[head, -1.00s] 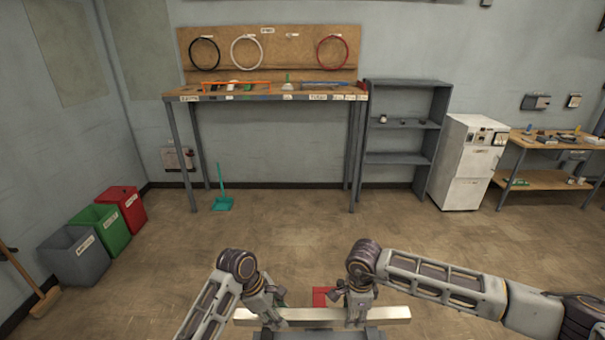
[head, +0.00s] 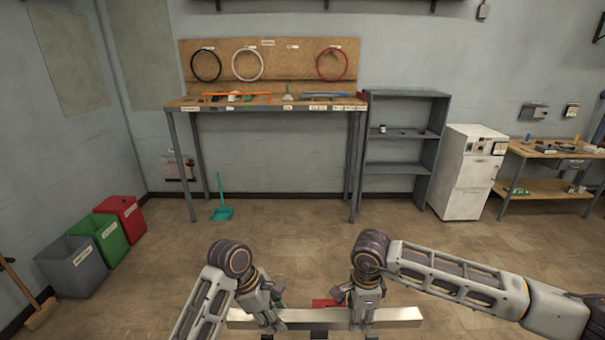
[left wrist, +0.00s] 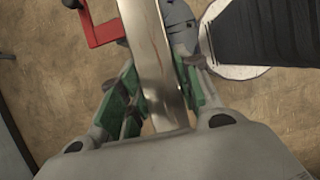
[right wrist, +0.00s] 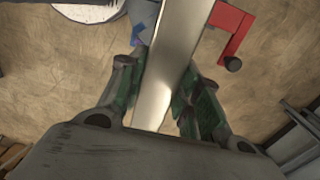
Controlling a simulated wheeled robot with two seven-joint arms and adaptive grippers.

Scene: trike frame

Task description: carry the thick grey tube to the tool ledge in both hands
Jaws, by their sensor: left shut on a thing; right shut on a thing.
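The thick grey tube (head: 310,318) is a long, straight, square-sided metal bar lying level across the bottom of the head view. My left gripper (head: 270,318) is shut on it left of its middle. My right gripper (head: 360,312) is shut on it towards its right end. The tube runs between the green finger pads in the left wrist view (left wrist: 150,70) and right wrist view (right wrist: 172,70). The tool ledge (head: 185,103) is a wood-topped bench with labels along its front, against the back wall under a pegboard. Several tools lie on it.
A red bracket-like part (head: 322,303) shows just beyond the tube. Grey shelves (head: 398,168) and a white cabinet (head: 468,172) stand right of the ledge. Bins (head: 75,267) stand at the left. A teal dustpan (head: 222,213) is under the ledge; the floor before it is clear.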

